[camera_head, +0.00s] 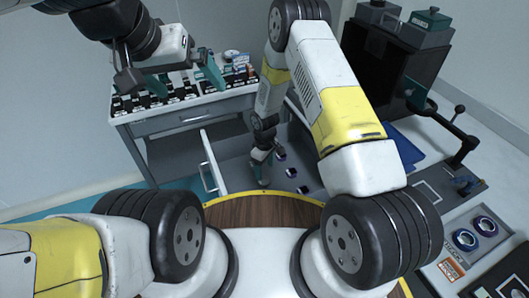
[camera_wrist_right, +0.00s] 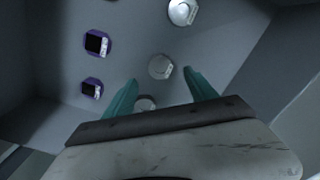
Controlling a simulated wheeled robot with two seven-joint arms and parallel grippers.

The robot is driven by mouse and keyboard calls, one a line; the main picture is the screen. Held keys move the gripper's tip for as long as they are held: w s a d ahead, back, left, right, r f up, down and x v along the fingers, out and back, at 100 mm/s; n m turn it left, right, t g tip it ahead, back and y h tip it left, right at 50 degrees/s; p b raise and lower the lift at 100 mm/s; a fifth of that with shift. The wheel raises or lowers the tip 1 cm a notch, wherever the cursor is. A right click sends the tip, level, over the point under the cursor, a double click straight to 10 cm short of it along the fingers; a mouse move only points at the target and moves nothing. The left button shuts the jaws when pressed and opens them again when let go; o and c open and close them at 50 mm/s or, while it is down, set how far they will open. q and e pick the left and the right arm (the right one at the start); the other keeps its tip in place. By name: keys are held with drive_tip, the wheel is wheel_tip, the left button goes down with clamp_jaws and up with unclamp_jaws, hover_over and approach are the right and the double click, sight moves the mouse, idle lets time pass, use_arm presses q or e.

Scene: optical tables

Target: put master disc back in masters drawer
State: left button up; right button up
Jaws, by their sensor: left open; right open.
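The open drawer (camera_head: 225,150) holds several small items. In the right wrist view, round silvery pieces (camera_wrist_right: 183,12) and dark square pieces in purple holders (camera_wrist_right: 97,43) sit on its floor. I cannot tell which piece, if any, is the master disc. My right gripper (camera_head: 262,172) reaches down into the drawer, open; in the right wrist view (camera_wrist_right: 160,77) its teal fingers are apart, with a round grey piece (camera_wrist_right: 160,67) beyond and between the tips and another (camera_wrist_right: 145,103) partly hidden by the gripper. My left gripper (camera_head: 187,77) is open above the cabinet top, holding nothing visible.
The cabinet top (camera_head: 140,120) carries rows of small dark items and a stack of boxes (camera_head: 236,60). A dark machine (camera_head: 385,70) with a lever stands at the right. Two blue-purple rings (camera_head: 466,239) (camera_head: 486,225) sit on the right bench. My right arm hides part of the drawer.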

drive_tip(key=s+d+r+m+t+y, duration=0.15)
drive_tip(key=d+r, duration=0.25)
drive_tip(key=r, duration=1.2)
drive_tip(key=w+d+r+m+t+h, duration=0.1)
drive_tip(key=d+r+m, duration=0.2)
drive_tip(key=r, duration=1.3)
drive_tip(key=s+d+r+m+t+y, duration=0.1)
drive_tip(key=s+d+r+m+t, duration=0.1)
drive_tip(key=s+r, duration=0.7)
drive_tip(key=s+d+r+m+t, duration=0.1)
drive_tip(key=s+d+r+m, duration=0.3)
drive_tip(key=s+r, duration=0.5)
drive_tip(key=s+d, duration=0.1)
drive_tip(key=s, duration=0.2)
drive_tip(key=shift+s+r+t+y, duration=0.15)
drive_tip(key=shift+s+t+y, duration=0.15)
drive_tip(key=shift+t+y, duration=0.05)
